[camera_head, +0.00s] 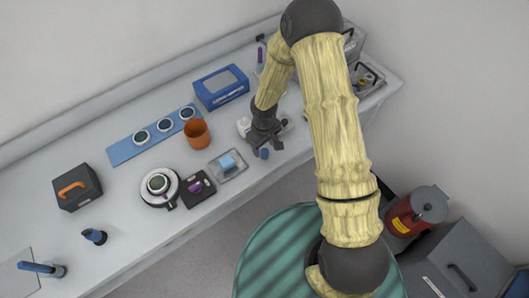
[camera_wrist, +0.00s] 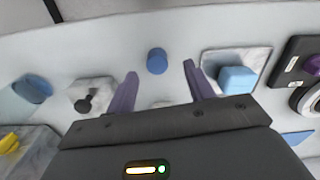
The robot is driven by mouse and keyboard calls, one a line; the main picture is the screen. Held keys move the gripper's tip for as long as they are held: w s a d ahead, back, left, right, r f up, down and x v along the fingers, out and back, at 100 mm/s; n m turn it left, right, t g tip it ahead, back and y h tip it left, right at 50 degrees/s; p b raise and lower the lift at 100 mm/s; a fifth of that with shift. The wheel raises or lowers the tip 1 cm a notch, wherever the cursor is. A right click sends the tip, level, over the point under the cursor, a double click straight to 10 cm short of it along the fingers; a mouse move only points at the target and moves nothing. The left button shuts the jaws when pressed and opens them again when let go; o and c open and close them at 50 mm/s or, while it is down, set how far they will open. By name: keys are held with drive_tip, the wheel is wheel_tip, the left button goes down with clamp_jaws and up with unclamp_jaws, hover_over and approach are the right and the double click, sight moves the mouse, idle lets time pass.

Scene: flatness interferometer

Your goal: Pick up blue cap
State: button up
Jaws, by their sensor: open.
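The blue cap (camera_head: 264,153) is a small blue cylinder on the white bench, close to its front edge. In the wrist view the blue cap (camera_wrist: 157,61) stands beyond the fingertips, roughly in line with the gap between them. My gripper (camera_head: 266,146) is just behind and above the cap in the head view. In the wrist view my gripper (camera_wrist: 160,72) shows two purple fingers spread apart with nothing held between them. Whether the fingertips are level with the cap cannot be told.
A tray with a light-blue block (camera_head: 227,162) sits left of the cap. An orange cup (camera_head: 196,134) and a blue case (camera_head: 221,88) stand farther back. A pale block with a black knob (camera_wrist: 90,95) is left of the fingers.

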sight(265, 151)
drive_tip(key=shift+w+d+f+p, duration=0.1)
drive_tip(key=shift+f+p, duration=0.4)
drive_tip(key=shift+f, duration=0.75)
drive_tip(key=shift+w+d+f+p, duration=0.1)
drive_tip(key=shift+f+p, duration=0.4)
drive_tip(key=shift+f, duration=0.75)
drive_tip(key=shift+c, duration=0.2)
drive_tip(key=c, duration=1)
